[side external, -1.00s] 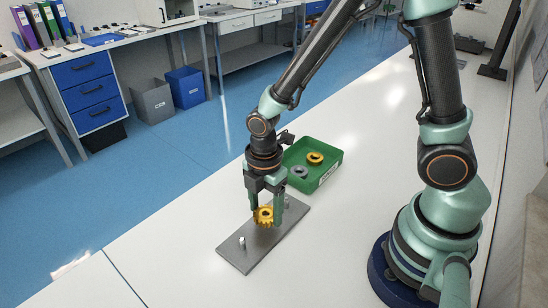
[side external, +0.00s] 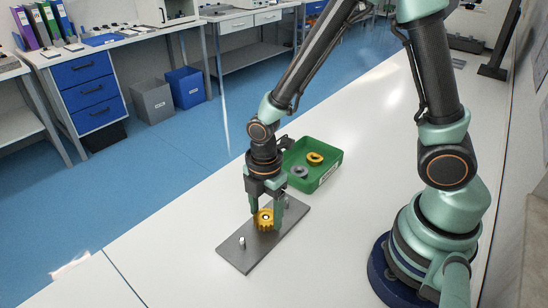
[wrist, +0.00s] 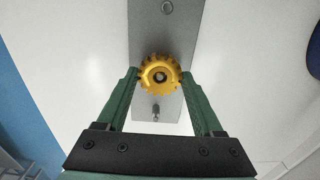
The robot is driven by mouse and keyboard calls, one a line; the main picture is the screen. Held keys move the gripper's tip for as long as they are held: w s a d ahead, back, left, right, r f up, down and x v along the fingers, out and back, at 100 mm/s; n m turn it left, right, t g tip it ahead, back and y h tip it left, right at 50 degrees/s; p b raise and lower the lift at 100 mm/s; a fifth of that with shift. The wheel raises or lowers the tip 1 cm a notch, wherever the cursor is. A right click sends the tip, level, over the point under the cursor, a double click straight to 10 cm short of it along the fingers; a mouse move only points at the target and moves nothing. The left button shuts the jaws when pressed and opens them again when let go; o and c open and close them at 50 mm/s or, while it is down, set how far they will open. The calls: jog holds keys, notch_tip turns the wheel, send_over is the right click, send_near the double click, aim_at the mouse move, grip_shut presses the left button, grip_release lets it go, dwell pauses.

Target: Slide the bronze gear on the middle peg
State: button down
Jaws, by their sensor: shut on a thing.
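The bronze gear (side external: 265,220), golden yellow and toothed, lies flat between the two green fingers of my gripper (side external: 265,221). In the wrist view the fingers press on opposite sides of the gear (wrist: 160,75). A small grey tip shows in the gear's hole, in line with the middle peg, and the gear hides the rest of that peg. The gear is at or just above the grey plate (side external: 243,255); I cannot tell if it rests on it. One bare end peg (side external: 242,242) stands nearer the camera, another (side external: 287,202) on the far side.
A green bin (side external: 326,174) stands behind the plate, holding a yellow ring (side external: 315,158) and a grey ring (side external: 300,171). The white table (side external: 180,235) around the plate is clear. Its left edge drops to a blue floor.

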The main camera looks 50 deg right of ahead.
jog(key=shift+f, duration=0.65)
dwell(0.6)
grip_release()
jog(key=shift+r, duration=0.1)
notch_tip(320, 180, up, 12)
dwell(0.6)
jog(key=s+d+r+m+t, duration=0.2)
jog(key=d+r+m+t, duration=0.3)
jog(key=m, duration=1.3)
jog(key=d+r, duration=0.4)
jog(key=r, duration=0.2)
jog(key=shift+t, duration=0.3)
